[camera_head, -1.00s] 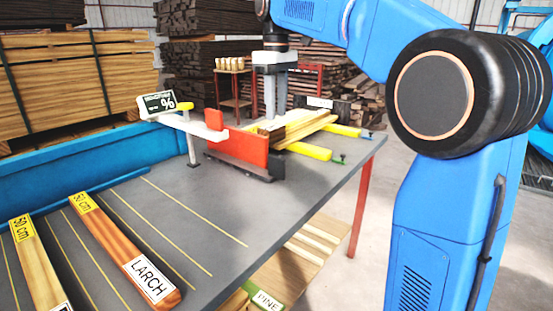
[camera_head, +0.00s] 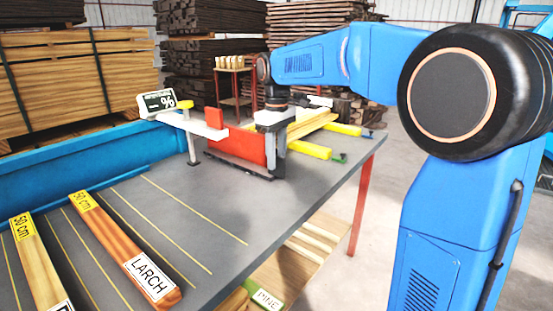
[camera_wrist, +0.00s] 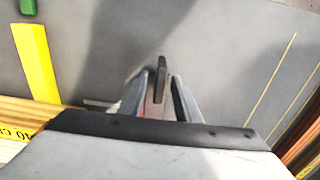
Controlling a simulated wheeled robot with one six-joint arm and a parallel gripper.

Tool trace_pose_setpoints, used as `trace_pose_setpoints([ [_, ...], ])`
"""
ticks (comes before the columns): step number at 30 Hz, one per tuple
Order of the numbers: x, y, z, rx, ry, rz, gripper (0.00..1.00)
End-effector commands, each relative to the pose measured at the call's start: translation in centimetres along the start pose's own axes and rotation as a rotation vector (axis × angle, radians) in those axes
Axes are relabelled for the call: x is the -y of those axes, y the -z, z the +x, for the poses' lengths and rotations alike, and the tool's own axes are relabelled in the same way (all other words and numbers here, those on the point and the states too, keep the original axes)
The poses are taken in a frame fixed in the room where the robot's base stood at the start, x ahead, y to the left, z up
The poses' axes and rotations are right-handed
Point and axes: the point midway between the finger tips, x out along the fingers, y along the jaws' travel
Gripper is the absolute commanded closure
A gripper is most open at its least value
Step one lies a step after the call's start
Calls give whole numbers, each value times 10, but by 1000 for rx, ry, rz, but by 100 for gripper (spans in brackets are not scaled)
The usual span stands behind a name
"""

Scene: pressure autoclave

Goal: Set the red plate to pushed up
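The red plate (camera_head: 237,147) stands upright on the grey table in the head view, low in a dark base frame. My gripper (camera_head: 276,158) points down at the plate's right end. In the wrist view the two grey fingers (camera_wrist: 160,90) stand apart, one on each side of a thin plate end with a dark upright bar (camera_wrist: 160,78). A gap shows beside the right finger; contact on the left is unclear. The plate's red face is mostly hidden there, and my gripper covers its right end in the head view.
Boards (camera_head: 313,124) lie on yellow bars (camera_head: 310,150) just behind the plate. A white arm (camera_head: 197,126) with a smaller red piece (camera_head: 214,118) and a percent display (camera_head: 157,103) stands left. A larch plank (camera_head: 127,250) lies in front; the table between is clear.

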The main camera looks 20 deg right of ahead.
Motion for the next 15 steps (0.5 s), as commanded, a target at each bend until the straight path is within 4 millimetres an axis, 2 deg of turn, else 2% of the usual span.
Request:
trace_pose_setpoints([
  [11,0,0,6,-1,0,0,70],
  [13,0,0,6,0,0,0,82],
  [15,0,0,6,0,0,0,99],
])
